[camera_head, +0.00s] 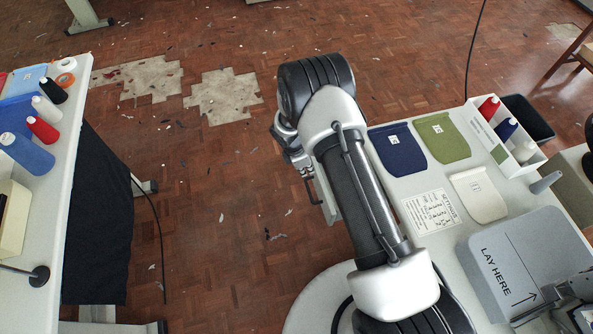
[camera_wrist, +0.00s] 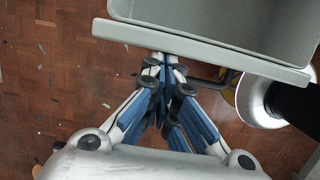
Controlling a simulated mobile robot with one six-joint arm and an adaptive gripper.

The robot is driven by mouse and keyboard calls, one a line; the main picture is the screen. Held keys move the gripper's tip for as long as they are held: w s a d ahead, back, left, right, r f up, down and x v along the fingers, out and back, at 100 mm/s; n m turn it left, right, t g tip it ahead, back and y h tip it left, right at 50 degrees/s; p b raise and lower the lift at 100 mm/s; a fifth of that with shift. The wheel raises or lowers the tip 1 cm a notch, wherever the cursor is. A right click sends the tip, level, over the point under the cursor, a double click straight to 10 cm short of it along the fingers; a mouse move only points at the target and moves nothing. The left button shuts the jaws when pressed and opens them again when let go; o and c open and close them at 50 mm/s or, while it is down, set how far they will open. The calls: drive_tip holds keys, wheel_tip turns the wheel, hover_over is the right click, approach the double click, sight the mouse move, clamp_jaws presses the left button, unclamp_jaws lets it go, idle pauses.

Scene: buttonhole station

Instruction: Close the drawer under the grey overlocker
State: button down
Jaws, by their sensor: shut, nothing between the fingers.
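A pale grey drawer (camera_wrist: 205,44) stands open at the top of the wrist view, and I look down into its empty-looking inside. A dark handle (camera_wrist: 228,78) shows on its front, just right of my fingers. In the head view, a strip of the drawer front (camera_head: 325,200) shows left of my arm, at the table's left side. My gripper (camera_wrist: 170,72) is shut and empty, its fingertips close to the drawer front; I cannot tell whether they touch. In the head view my arm hides the fingers. A grey machine (camera_head: 500,247) marked "LAY HERE" stands on the right table; I cannot tell if it is the overlocker.
The right table carries blue (camera_head: 398,150) and green (camera_head: 441,138) fabric pieces, a cream piece (camera_head: 478,195), a settings sheet (camera_head: 431,212) and a white thread box (camera_head: 505,145). A left table (camera_head: 62,165) holds spools. Parquet floor (camera_head: 215,215) between is mostly clear.

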drive_tip(key=w+d, duration=0.2)
drive_tip(key=d, duration=0.6)
drive_tip(key=w+d, duration=0.2)
drive_tip(key=d, duration=0.6)
drive_tip(key=shift+w+d+b, duration=0.2)
drive_tip(key=shift+w+b, duration=0.1)
drive_tip(key=shift+w, duration=0.1)
